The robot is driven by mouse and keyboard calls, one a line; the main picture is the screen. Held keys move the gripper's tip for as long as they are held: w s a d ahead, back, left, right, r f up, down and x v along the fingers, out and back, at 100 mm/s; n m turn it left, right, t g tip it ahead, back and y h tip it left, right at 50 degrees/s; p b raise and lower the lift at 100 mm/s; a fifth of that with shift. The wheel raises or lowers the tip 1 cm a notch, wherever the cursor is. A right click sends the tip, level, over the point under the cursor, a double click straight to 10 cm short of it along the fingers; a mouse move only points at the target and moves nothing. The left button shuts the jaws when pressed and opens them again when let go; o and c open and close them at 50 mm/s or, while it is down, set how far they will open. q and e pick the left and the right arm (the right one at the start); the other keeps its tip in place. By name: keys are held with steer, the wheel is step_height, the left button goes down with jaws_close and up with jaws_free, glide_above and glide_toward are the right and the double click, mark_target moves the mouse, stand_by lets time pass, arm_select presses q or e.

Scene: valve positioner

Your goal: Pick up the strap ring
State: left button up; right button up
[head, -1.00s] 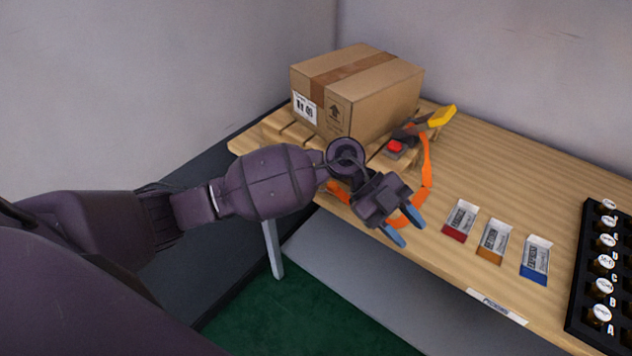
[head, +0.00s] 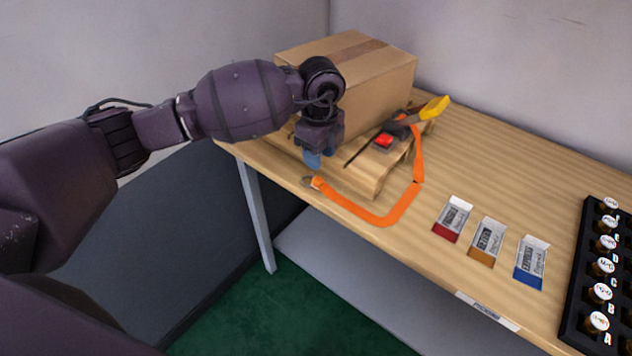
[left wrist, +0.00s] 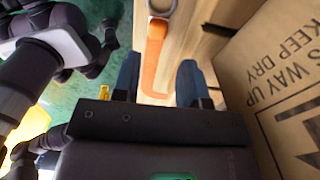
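The strap ring (head: 308,182) is a small grey ring at the free end of the orange strap (head: 375,217), lying at the table's front left edge. In the left wrist view the ring (left wrist: 162,6) shows at the top edge, partly cut off. My left gripper (head: 314,162) is above and just behind the ring, pointing down, apart from it. In the left wrist view its two blue fingers (left wrist: 158,72) are spread with nothing held between them, and the strap shows beyond the gap. My right gripper is not seen.
A cardboard box (head: 375,75) sits on a small wooden pallet (head: 368,180) close beside my left gripper. A ratchet with a yellow handle (head: 434,109) lies at the pallet's right.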

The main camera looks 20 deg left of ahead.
mark_target(316, 177)
arm_select(q)
steer(key=f, duration=0.5)
steer(key=a+f+b, duration=0.1)
steer(key=f, duration=0.1)
steer(key=shift+f, duration=0.15)
steer(key=c, duration=0.7)
